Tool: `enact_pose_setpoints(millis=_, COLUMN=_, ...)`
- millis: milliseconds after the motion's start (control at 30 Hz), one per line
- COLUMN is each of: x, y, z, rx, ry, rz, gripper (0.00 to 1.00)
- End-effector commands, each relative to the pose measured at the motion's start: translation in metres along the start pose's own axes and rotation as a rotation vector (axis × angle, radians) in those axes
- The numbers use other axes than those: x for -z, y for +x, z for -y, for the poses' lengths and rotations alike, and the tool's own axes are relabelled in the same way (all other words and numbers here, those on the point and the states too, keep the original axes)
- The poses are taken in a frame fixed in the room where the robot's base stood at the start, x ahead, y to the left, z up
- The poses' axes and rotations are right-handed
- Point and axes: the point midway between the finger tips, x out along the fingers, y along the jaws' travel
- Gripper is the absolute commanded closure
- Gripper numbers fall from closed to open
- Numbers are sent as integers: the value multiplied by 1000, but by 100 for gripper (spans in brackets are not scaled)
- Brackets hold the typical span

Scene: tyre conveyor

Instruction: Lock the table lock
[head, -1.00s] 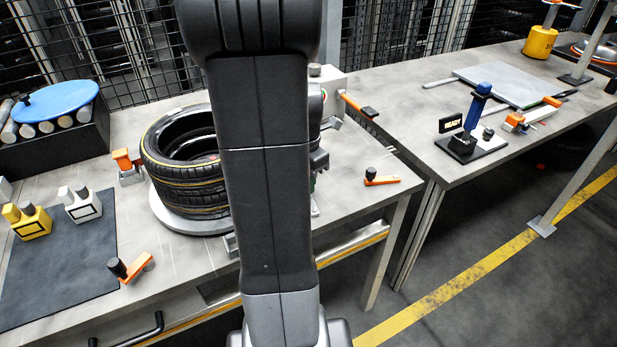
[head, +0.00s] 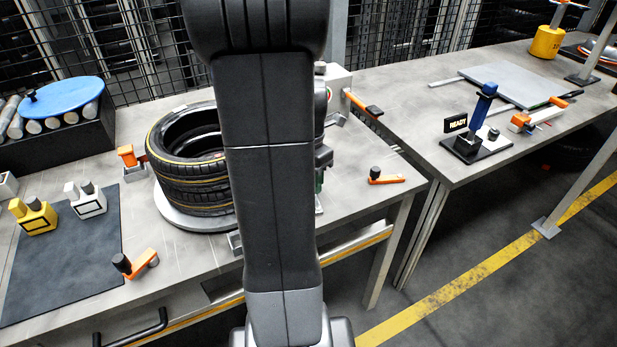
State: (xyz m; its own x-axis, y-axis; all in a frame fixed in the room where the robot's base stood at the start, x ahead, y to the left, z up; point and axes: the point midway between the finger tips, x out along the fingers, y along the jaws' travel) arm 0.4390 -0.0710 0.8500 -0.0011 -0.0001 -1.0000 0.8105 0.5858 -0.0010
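I cannot tell for sure which part is the table lock. An orange lever with a black knob (head: 140,264) sits at the left table's front edge, beside the dark mat. A similar orange lever with a black knob (head: 385,177) lies on that table's right end. An orange upright clamp (head: 129,162) stands left of the stacked tyres (head: 186,190), which rest on a round grey turntable (head: 178,217). My dark arm crosses the middle of the view and hides part of the tyres and the machine parts behind. My gripper cannot be made out behind it.
Yellow and white bottles stand on the dark mat (head: 70,275). The right bench holds a blue-handled joystick (head: 480,115) with a READY sign (head: 456,124), a grey plate (head: 510,84) and a yellow weight (head: 547,42). Open floor with a yellow line lies at the front right.

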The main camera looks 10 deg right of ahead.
Motion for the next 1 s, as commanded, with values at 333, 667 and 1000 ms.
enact_pose_setpoints(millis=333, x=0, y=-71, z=-1, rx=-5, ry=0, rz=4, gripper=54)
enact_pose_setpoints(millis=667, x=0, y=-126, z=-1, rx=-3, ry=-1, rz=2, gripper=54)
enact_pose_setpoints(millis=1000, x=0, y=-134, z=0, rx=-1, ry=-1, rz=1, gripper=54)
